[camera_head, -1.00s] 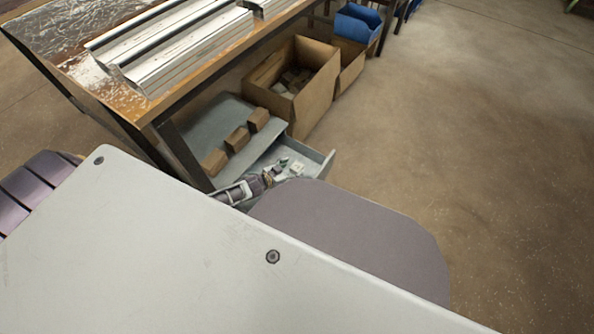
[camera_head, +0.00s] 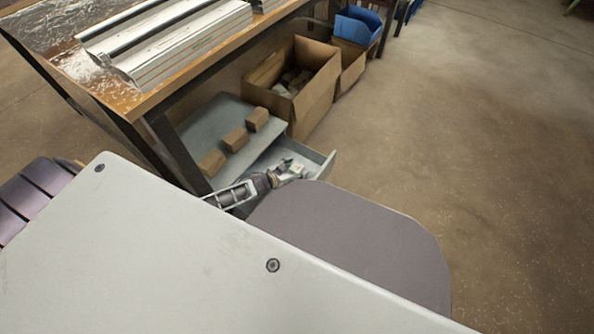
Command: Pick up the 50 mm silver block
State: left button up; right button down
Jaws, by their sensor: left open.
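My left gripper (camera_head: 287,174) is small in the head view, low inside the open grey drawer (camera_head: 321,167) under the bench. It is open. A small pale piece (camera_head: 297,169) lies in the drawer right at the fingertips; it may be the silver block, but its size and metal are too small to make out. I cannot tell whether the fingers touch it or stand around it. A small green thing (camera_head: 285,162) shows beside the fingers. My right gripper is not in view.
Several brown blocks (camera_head: 235,140) stand on the grey cabinet top (camera_head: 212,116) above the drawer. Silver profiles (camera_head: 170,40) lie on the wooden bench (camera_head: 108,95). A cardboard box (camera_head: 318,95) and a blue bin (camera_head: 357,25) stand behind. The floor at right is clear.

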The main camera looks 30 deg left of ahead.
aim_at(295, 169)
pick_arm(q)
jog(key=c, duration=1.3)
jog(key=shift+r, duration=0.15)
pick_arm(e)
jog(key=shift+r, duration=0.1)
